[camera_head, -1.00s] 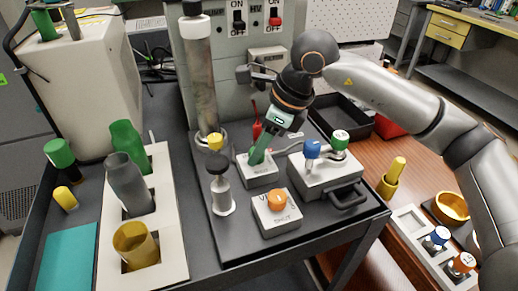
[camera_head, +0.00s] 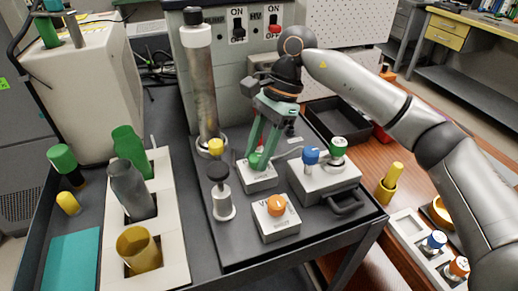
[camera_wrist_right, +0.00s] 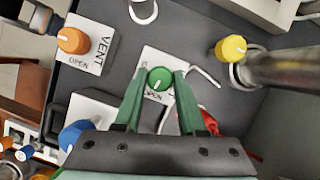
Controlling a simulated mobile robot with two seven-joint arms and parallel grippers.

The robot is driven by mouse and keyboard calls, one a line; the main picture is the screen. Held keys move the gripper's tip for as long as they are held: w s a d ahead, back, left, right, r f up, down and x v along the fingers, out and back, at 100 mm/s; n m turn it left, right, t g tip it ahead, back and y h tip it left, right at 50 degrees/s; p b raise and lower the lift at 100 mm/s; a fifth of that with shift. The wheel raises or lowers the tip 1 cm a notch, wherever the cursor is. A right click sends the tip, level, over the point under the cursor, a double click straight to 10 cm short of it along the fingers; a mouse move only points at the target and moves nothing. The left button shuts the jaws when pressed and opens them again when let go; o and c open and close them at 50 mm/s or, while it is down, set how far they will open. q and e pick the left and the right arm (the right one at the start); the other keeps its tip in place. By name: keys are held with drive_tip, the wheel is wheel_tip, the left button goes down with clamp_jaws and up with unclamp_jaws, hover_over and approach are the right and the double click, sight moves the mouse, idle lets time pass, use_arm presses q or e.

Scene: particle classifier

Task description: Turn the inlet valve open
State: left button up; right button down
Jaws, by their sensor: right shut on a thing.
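A green knob (camera_head: 257,160) sits on a small white valve block (camera_head: 260,180) on the dark cart top. In the right wrist view the green knob (camera_wrist_right: 160,79) has a white pointer line, and "OPEN" is partly readable beside it on the block (camera_wrist_right: 150,62). The rest of the label is hidden. My right gripper (camera_head: 256,157) reaches down from above with green fingers shut on the knob, one on each side. In the right wrist view the gripper's fingers (camera_wrist_right: 160,76) flank the knob. My left gripper is not in view.
The orange VENT knob block (camera_head: 276,220) stands in front, and a black-capped fitting (camera_head: 221,195) at left. A glass column (camera_head: 202,95) rises behind. A block with blue and green knobs (camera_head: 322,185) stands close on the right. A bottle rack (camera_head: 172,225) is left.

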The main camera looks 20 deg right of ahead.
drive_tip(key=shift+n+g, duration=0.4)
drive_tip(key=shift+n, duration=0.6)
drive_tip(key=c, duration=0.5)
unclamp_jaws()
drive_tip(key=p+v, duration=0.2)
drive_tip(key=v, duration=1)
drive_tip(key=shift+a+r, duration=0.2)
drive_tip(key=shift+r, duration=0.15)
drive_tip(key=shift+w, duration=0.15)
